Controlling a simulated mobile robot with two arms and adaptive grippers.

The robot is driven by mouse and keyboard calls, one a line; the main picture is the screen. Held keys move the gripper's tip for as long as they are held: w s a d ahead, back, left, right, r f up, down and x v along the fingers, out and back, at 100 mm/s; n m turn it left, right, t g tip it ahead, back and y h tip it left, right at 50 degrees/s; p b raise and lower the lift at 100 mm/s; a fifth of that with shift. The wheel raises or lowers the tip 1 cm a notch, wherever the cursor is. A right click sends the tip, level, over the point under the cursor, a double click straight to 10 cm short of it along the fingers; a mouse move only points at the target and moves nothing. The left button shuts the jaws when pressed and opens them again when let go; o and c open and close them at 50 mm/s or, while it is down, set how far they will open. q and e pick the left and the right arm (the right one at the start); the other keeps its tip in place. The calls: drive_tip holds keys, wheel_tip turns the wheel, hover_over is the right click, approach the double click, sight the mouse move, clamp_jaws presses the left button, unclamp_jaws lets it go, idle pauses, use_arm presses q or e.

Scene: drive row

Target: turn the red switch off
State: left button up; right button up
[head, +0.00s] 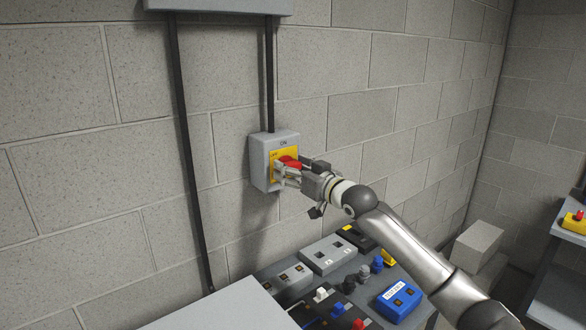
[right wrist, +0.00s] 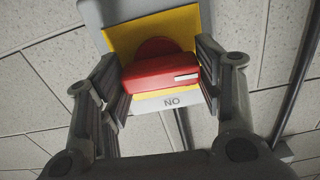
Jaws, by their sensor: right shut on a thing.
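The red switch (head: 289,161) is a rotary handle on a yellow plate (head: 273,170) on a grey wall box marked ON at the top. Small dark lettering, too small to read surely, is at the plate's upper left. My right gripper (head: 291,173) is shut on the handle. In the right wrist view the red handle (right wrist: 158,72) lies crosswise between the two fingers (right wrist: 163,76). Its white mark is at the right end, and the ON lettering shows upside down below it. The fingers partly hide the handle in the head view. My left gripper is not in view.
Below the box, a bench carries several sockets and switches, including a blue box (head: 398,300) and a grey socket block (head: 328,255). A pale panel (head: 220,308) is at the bottom. A dark conduit (head: 190,150) runs down the wall. A shelf with a yellow-and-red button stands far right.

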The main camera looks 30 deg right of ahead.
drive_tip(key=shift+n, duration=0.4)
drive_tip(key=o, duration=1)
drive_tip(key=shift+s+d, duration=0.15)
drive_tip(key=shift+s, duration=1.85)
drive_tip(key=shift+s+d, duration=0.2)
drive_tip(key=shift+s, duration=1.75)
drive_tip(key=shift+s+d, duration=0.15)
drive_tip(key=shift+s, duration=1.85)
drive_tip(key=shift+f, duration=0.1)
